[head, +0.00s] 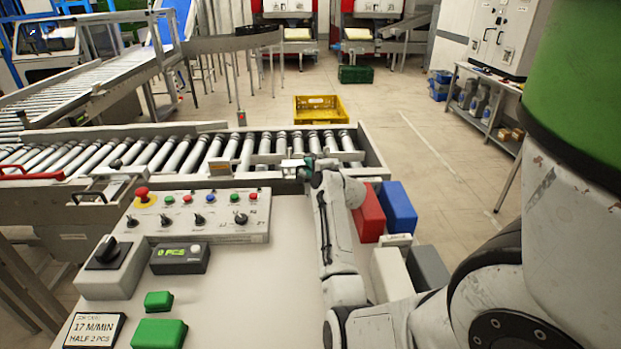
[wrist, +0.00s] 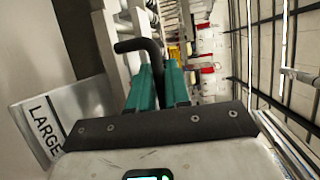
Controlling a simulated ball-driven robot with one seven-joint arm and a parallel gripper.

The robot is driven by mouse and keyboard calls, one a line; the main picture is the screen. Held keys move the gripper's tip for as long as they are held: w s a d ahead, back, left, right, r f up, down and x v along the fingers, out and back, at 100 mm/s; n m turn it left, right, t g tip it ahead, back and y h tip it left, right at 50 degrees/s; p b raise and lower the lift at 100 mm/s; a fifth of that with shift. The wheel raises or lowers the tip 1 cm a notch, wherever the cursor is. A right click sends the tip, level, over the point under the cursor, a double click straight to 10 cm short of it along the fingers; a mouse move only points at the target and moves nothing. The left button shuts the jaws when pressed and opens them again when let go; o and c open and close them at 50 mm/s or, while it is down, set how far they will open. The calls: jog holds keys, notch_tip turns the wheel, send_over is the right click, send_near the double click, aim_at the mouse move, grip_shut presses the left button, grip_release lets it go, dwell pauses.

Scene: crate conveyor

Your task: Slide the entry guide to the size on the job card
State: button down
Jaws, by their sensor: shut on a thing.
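The job card (head: 92,330) lies at the front left of the table and reads "17 M/MIN" and "HALF 2 PCS". My gripper (head: 306,168) is at the near side of the roller conveyor's right end. In the wrist view its green fingers (wrist: 160,80) are shut on a bent black handle (wrist: 138,45), which I take to be the entry guide's. The guide's body is hard to make out behind the gripper. A plate marked "LARGE" (wrist: 45,120) shows left of the fingers in the wrist view.
The roller conveyor (head: 372,170) runs across behind the control panel (head: 200,215). A small display (head: 180,258) reads "0 PCS". Green blocks (head: 158,333) lie on the table. Red (head: 368,215), blue (head: 398,207), white and grey blocks stand right of my arm. A yellow crate (head: 320,101) is beyond the conveyor.

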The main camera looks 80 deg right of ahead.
jog(key=shift+w, duration=0.1)
jog(key=c, duration=1.2)
grip_release()
jog(key=shift+d, duration=0.25)
jog(key=shift+o, duration=0.2)
jog(key=shift+a, duration=0.1)
jog(key=b+v, duration=0.1)
jog(key=v, duration=0.9)
jog(key=shift+s+a, duration=0.25)
jog(key=shift+s, duration=0.05)
